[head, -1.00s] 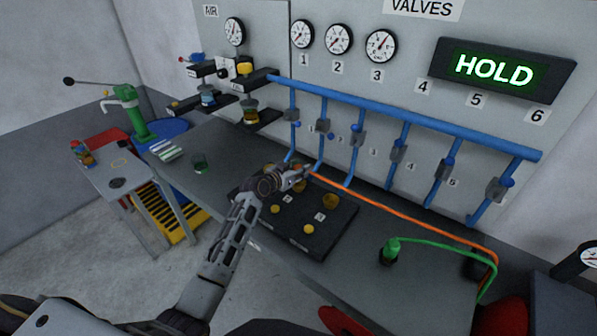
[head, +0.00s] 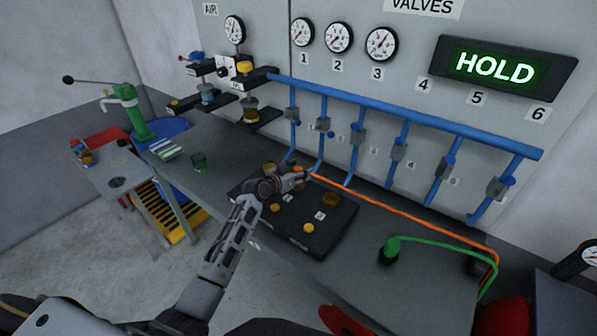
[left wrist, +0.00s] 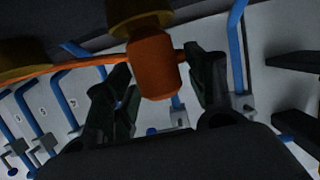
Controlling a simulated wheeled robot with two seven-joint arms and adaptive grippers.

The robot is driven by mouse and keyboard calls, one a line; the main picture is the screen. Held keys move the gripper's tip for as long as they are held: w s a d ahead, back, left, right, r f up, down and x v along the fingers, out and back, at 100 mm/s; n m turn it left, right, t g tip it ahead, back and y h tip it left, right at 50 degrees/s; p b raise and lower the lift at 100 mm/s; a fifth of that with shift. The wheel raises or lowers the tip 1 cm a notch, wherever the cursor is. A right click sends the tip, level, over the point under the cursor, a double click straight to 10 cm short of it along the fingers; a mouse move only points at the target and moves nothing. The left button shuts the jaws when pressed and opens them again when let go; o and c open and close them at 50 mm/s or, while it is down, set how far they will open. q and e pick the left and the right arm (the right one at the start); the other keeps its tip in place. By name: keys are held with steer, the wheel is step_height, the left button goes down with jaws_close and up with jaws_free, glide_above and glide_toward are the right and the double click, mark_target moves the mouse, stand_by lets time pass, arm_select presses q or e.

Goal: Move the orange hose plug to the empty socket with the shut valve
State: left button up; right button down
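The orange hose plug (head: 298,168) is at the back of a black block (head: 340,232) on the bench; it is large in the left wrist view (left wrist: 154,68), against a brass socket (left wrist: 138,18). My left gripper (head: 300,174) reaches it, one finger on each side. The fingers look open around the plug, with a narrow gap at the right finger; contact at the left is unclear. Other brass fittings show on the block, such as one at the right (head: 331,200). Valves with blue handles (head: 357,138) sit on the blue downpipes; which are shut is too small to tell. My right gripper is not in view.
The orange hose (head: 400,212) runs right along the bench's back. A green hose plug (head: 391,247) stands at the right. The blue pipe rack (head: 410,118) is close behind the block.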

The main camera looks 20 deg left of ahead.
mark_target(296, 171)
arm_select(q)
steer(key=shift+r, duration=0.1)
stand_by(0.3)
steer(key=shift+r+p, duration=0.3)
steer(key=shift+r, duration=0.05)
steer(key=shift+v, duration=1.35)
steer(key=v, duration=0.9)
steer(key=shift+b, duration=0.4)
steer(key=shift+s, duration=0.15)
